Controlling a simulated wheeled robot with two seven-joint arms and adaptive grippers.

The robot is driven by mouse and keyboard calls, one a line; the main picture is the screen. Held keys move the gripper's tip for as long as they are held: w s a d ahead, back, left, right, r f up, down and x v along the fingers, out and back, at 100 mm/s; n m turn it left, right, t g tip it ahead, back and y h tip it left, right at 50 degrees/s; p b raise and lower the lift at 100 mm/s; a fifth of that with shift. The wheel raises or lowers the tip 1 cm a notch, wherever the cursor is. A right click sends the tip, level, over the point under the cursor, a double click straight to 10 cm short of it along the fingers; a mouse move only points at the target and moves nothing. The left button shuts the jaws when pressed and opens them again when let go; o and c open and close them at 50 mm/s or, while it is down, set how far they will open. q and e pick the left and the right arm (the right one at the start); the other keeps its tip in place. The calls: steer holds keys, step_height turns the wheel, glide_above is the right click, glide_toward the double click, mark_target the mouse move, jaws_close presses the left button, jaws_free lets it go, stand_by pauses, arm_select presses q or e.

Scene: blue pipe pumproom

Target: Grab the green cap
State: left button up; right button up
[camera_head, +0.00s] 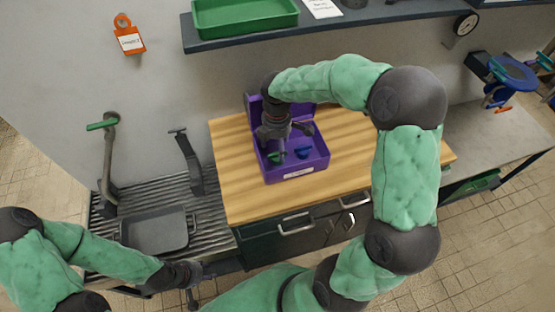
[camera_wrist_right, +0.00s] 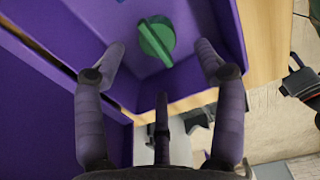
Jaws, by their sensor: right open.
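The green cap (camera_wrist_right: 157,38) is a round disc with a raised bar across it, lying in the open purple box (camera_head: 299,171). It also shows in the head view (camera_head: 277,158). My right gripper (camera_head: 276,143) points down into the box from above. In the right wrist view its fingers (camera_wrist_right: 158,52) are spread apart, with the cap between and beyond the two upper fingertips, apart from them. A third finger shows below the cap. My left gripper (camera_head: 190,286) hangs low near the front of the sink, its fingers too unclear to read.
A blue cap (camera_head: 304,153) lies right of the green one in the box. The box walls and raised lid stand close around my right gripper. The wooden worktop (camera_head: 237,165) is mostly clear.

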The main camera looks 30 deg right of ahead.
step_height(320, 180, down, 7)
steer(key=shift+d+r+b, duration=0.15)
steer(key=shift+r+b, duration=0.05)
steer(key=shift+b, duration=1)
steer(key=shift+r, duration=0.1)
steer(key=c, duration=1.2)
